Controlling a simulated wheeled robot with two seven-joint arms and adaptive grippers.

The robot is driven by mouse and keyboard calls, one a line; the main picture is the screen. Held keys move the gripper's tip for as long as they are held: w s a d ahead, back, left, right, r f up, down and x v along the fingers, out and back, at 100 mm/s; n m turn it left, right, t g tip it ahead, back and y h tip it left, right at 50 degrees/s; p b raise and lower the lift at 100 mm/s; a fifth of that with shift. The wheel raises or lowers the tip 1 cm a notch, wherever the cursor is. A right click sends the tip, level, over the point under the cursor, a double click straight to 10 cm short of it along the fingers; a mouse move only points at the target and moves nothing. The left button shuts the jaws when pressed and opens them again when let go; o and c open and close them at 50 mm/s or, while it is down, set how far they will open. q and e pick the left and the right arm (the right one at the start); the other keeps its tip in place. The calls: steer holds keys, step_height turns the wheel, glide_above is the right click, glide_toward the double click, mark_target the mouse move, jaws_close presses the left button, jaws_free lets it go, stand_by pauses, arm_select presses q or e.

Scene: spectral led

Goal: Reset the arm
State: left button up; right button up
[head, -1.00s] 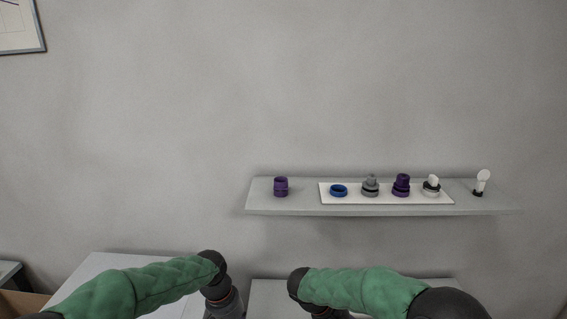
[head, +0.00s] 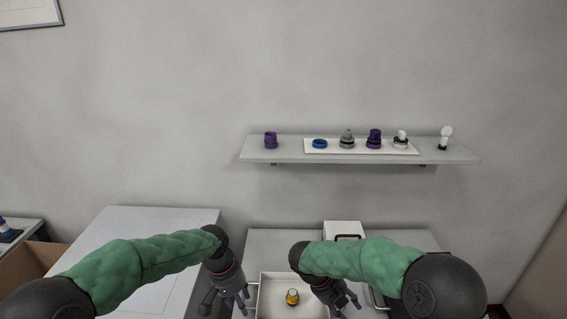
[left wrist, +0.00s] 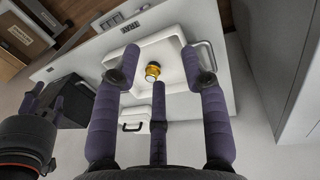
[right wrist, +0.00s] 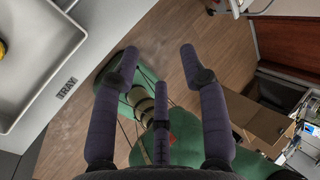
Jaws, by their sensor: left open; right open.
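My left gripper (head: 233,299) hangs at the left edge of a white tray in the head view. In the left wrist view its fingers (left wrist: 160,75) are spread and empty, with the tray behind them. My right gripper (head: 346,304) is at the tray's right side in the head view. In the right wrist view its fingers (right wrist: 155,70) are open and empty over the wooden floor. Both green-sleeved arms reach forward, bent down at the wrists.
The white tray (head: 262,302) holds a yellow and black part (head: 293,297). A white box with a dark handle (head: 343,231) stands behind it. A wall shelf (head: 260,157) carries a purple ring (head: 270,140) and several small parts. A white cabinet (head: 165,215) is at left, beside a cardboard box (head: 30,262).

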arm_select(q)
steer(key=s+d+f+h+b, duration=0.1)
steer(key=s+f+b, duration=0.2)
steer(key=f, duration=0.9)
steer(key=s+d+f+b, duration=0.1)
steer(key=s+f+b, duration=0.15)
steer(key=f, duration=1.05)
steer(key=s+f+n+b, duration=0.2)
steer(key=s+f+b, duration=0.2)
steer(key=s+f, duration=1)
steer(key=shift+s+f+n+h, duration=0.15)
steer(key=shift+f+n+h, duration=0.15)
steer(key=shift+f+h, duration=0.1)
arm_select(e)
steer(key=s+a+f+n+y, duration=0.2)
steer(key=s+f+n, duration=0.4)
steer(key=f+n, duration=0.5)
steer(key=s+a+f+n+y, duration=0.3)
steer(key=s+f+n+y, duration=0.2)
steer(key=f+n, duration=0.7)
steer(key=s+a+f+n+y, duration=0.2)
steer(key=s+f+n+y, duration=0.1)
steer(key=s+f+n, duration=0.5)
steer(key=shift+s+a+f+n+t, duration=0.35)
steer(key=shift+f+n, duration=1.45)
steer(key=shift+f, duration=1.25)
steer(key=shift+w+d, duration=0.1)
